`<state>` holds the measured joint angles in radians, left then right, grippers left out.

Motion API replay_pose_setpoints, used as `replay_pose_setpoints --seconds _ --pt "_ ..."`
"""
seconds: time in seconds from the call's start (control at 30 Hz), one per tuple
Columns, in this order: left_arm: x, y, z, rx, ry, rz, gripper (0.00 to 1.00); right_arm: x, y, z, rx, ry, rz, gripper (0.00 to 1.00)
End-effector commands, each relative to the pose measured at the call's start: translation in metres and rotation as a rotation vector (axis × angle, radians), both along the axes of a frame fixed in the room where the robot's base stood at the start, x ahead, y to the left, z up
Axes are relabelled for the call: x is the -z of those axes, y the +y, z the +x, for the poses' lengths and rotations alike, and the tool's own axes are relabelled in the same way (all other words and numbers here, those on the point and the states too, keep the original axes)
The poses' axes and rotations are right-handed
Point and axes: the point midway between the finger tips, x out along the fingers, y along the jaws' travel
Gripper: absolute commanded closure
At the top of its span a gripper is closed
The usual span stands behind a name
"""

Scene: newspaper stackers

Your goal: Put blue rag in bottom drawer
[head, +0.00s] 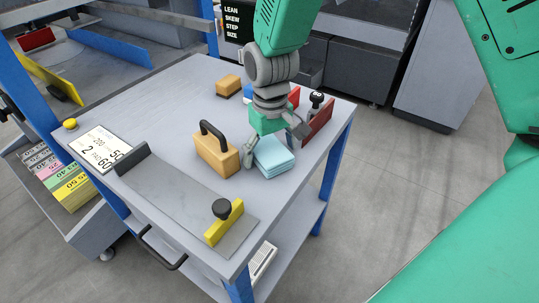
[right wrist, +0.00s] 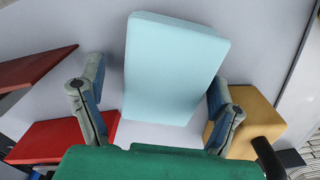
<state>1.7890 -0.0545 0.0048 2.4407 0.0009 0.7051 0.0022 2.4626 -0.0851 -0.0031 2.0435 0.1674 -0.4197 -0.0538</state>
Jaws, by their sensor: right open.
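The blue rag (head: 273,157) is a light blue folded stack lying on the grey top of the cart (head: 130,95). My right gripper (head: 276,148) is over it, with its open fingers on either side. In the right wrist view, the rag (right wrist: 175,65) lies ahead of and between the spread fingers of the gripper (right wrist: 155,85). The rag is not gripped. I cannot tell which part is the bottom drawer; a dark grey cabinet (head: 362,70) stands behind the cart. My left gripper is not in view.
A tan block with a black handle (head: 217,155) sits close left of the rag. Red blocks (head: 318,121) stand right of the gripper. A yellow block with a black knob (head: 224,222) is at the front. A black handle (head: 160,250) juts from the cart's side.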

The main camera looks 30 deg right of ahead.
Motion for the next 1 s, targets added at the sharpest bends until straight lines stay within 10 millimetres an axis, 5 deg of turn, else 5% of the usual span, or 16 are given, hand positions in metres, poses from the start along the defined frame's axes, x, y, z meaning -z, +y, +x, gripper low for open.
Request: replay_pose_setpoints --seconds 0.07,0.23,0.6,1.0 --pt "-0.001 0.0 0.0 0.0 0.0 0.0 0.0 -0.001 0.0 0.0 -0.001 0.0 0.0 0.16" --pt "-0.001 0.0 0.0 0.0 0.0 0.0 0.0 -0.001 0.0 0.0 -0.001 0.0 0.0 0.7" --pt "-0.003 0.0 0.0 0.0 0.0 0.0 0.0 -0.007 0.0 0.001 -0.001 -0.002 0.0 0.75" --pt "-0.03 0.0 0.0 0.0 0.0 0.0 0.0 -0.083 0.0 0.001 0.0 -0.003 0.001 0.75"
